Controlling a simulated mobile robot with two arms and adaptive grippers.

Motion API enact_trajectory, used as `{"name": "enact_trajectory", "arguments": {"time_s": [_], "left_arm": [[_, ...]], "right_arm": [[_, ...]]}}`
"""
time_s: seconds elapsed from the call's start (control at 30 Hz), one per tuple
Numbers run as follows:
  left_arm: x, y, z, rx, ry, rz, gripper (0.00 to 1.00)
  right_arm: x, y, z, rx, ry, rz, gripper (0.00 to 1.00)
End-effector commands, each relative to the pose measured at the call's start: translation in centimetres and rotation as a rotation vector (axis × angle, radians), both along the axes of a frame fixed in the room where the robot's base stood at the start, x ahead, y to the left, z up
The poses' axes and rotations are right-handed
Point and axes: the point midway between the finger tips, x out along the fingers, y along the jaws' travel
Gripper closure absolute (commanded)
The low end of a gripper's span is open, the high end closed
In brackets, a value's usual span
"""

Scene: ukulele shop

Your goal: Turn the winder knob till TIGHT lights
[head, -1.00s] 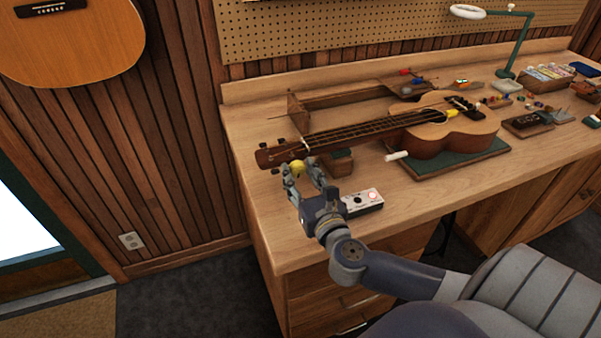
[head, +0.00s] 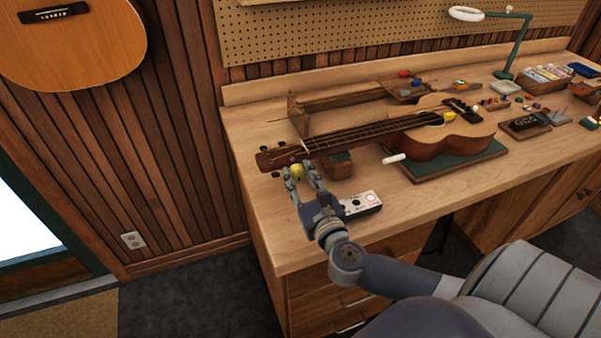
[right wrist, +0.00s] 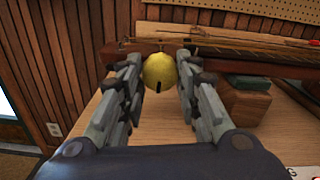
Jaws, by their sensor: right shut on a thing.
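The yellow winder knob (head: 297,171) sits at the headstock of the ukulele (head: 437,142), which lies on the bench. My right gripper (head: 304,176) is shut on the knob from the front. In the right wrist view the knob (right wrist: 159,72) sits between the fingertips, with a dark mark low on its face. A small pale box (head: 361,204) stands to the right of my gripper. My left gripper is out of view.
A dark wooden neck-rest block (head: 339,165) stands under the neck beside my gripper. A green mat (head: 455,164) lies under the ukulele body, with a white roll (head: 393,158) at its left. Small parts and trays crowd the bench's right end. The bench front is clear.

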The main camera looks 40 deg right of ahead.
Motion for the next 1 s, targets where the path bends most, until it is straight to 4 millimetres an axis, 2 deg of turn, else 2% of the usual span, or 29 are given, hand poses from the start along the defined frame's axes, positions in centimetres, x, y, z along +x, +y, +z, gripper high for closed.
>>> {"name": "enact_trajectory", "arguments": {"time_s": [0.03,0.1,0.5,0.7,1.0], "left_arm": [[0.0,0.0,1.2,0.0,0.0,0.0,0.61],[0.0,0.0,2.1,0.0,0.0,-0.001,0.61],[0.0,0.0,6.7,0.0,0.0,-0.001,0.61],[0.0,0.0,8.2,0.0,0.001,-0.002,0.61],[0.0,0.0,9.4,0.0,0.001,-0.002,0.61]], "right_arm": [[0.0,0.0,0.6,-0.034,0.011,-0.001,0.93],[0.0,-0.1,0.6,-0.091,0.026,-0.003,0.93],[0.0,-0.1,0.6,-0.442,0.108,-0.001,0.93],[0.0,-0.1,0.4,-0.582,0.141,0.0,0.93],[0.0,-0.1,0.2,-0.71,0.171,0.0,0.93]]}}
